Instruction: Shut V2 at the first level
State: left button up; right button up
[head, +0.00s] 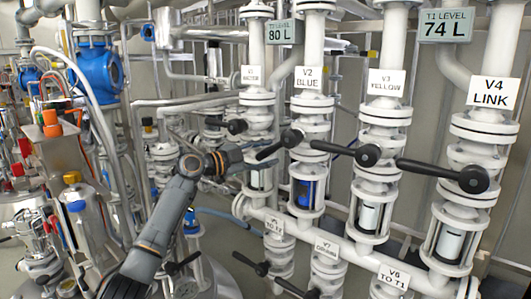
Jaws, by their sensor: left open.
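The valve V2 (309,104), labelled BLUE, sits on the second upright white pipe. Its black lever (274,149) runs from the round hub down to the left, with its end near my left gripper. Blue liquid shows in the sight glass (305,194) below it. My left gripper (240,156) is open, left of V2's lever and in front of the V1 pipe. I cannot tell whether it touches the lever. The T1 level display (446,26) reads 74 L. My right gripper is not in view.
V1 (252,78), V3 (383,112) and V4 (484,128) stand beside V2. The levers of V3 (340,150) and V4 (432,171) point left. Valves V5, V6 and V7 sit below. Another display (284,32) reads 80 L. Pipes and hoses crowd the left side.

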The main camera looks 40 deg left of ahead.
pick_arm(q)
grip_shut()
jog(key=shift+a+r+m+b, duration=0.3)
jog(key=shift+m+b, duration=0.1)
jog(key=shift+b, duration=0.35)
jog(key=shift+a+r+m+g+b, duration=0.3)
jog(key=shift+r+m+b, duration=0.15)
jog(key=shift+r+m, duration=0.45)
jog(key=shift+r, duration=0.1)
jog(key=shift+a+r+m+g+y, duration=0.15)
jog(key=shift+r+m+y, duration=0.05)
jog(key=shift+r+m, duration=0.2)
jog(key=shift+a+r+m+g+y, duration=0.1)
jog(key=shift+r+m+g+y, duration=0.1)
jog(key=shift+r+m, duration=0.15)
jog(key=shift+a+r+m+y+p, duration=0.2)
jog(key=shift+r+m+y+p, duration=0.2)
jog(key=shift+r+m+p, duration=0.7)
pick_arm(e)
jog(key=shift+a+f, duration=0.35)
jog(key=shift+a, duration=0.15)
pick_arm(q)
jog(key=shift+r, duration=0.15)
